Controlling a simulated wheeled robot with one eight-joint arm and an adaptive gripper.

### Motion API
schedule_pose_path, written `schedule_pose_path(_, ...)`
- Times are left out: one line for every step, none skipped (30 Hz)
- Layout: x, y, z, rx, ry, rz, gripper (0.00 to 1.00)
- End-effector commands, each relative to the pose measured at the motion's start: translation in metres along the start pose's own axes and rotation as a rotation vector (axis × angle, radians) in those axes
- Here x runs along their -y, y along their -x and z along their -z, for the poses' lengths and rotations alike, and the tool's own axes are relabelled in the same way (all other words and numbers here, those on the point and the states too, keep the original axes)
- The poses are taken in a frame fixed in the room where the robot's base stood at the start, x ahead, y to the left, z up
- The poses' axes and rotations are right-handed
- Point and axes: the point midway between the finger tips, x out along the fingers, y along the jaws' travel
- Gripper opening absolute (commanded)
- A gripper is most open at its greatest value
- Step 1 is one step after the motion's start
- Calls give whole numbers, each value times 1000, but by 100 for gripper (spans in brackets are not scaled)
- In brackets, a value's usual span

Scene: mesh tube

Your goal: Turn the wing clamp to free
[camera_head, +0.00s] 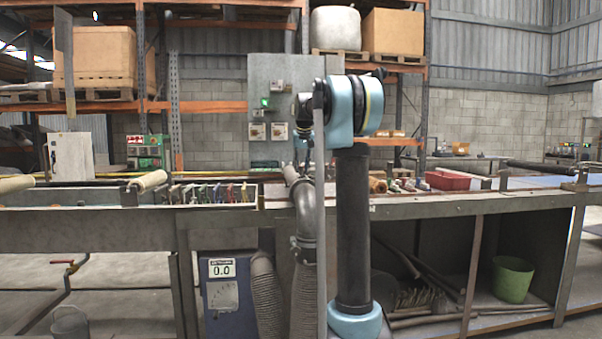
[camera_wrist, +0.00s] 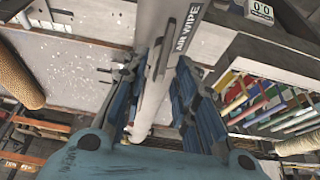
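I cannot make out the wing clamp for certain. In the head view, a small metal fitting (camera_head: 303,246) sits on the bent grey pipe (camera_head: 303,200); I cannot tell if it is the clamp. In the wrist view, my gripper (camera_wrist: 160,85) is open, with its two dark blue fingers apart. A pale bar marked "AIR WIPE" (camera_wrist: 187,42) and a white tube (camera_wrist: 152,100) run through the space between them. I cannot tell whether either finger touches the tube. In the head view, my gripper is small and partly hidden by the upright grey post (camera_head: 319,220).
A tray of coloured strips (camera_wrist: 275,95) lies right of my fingers in the wrist view. In the head view, the bench (camera_head: 440,207) carries a red bin (camera_head: 453,181). A grey control panel (camera_head: 275,90) stands behind.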

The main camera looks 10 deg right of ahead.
Motion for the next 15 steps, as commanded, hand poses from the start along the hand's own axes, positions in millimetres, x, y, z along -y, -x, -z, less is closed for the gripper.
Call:
schedule_pose_path(0,-6,0,0,0,0,27)
schedule_pose_path(0,-9,0,0,0,0,27)
schedule_pose_path(0,-12,0,0,0,0,27)
schedule_pose_path(0,-14,0,0,0,0,27)
schedule_pose_path(0,-16,0,0,0,0,27)
schedule_pose_path(0,-18,0,0,0,0,27)
schedule_pose_path(0,-19,0,0,0,0,27)
schedule_pose_path(0,-20,0,0,0,0,27)
schedule_pose_path(0,-20,0,0,0,0,27)
schedule_pose_path(0,-21,0,0,0,0,27)
schedule_pose_path(0,-21,0,0,0,0,27)
schedule_pose_path(0,-21,0,0,0,0,27)
schedule_pose_path(0,-21,0,0,0,0,27)
schedule_pose_path(0,-21,0,0,0,0,27)
schedule_pose_path(0,-21,0,0,0,0,27)
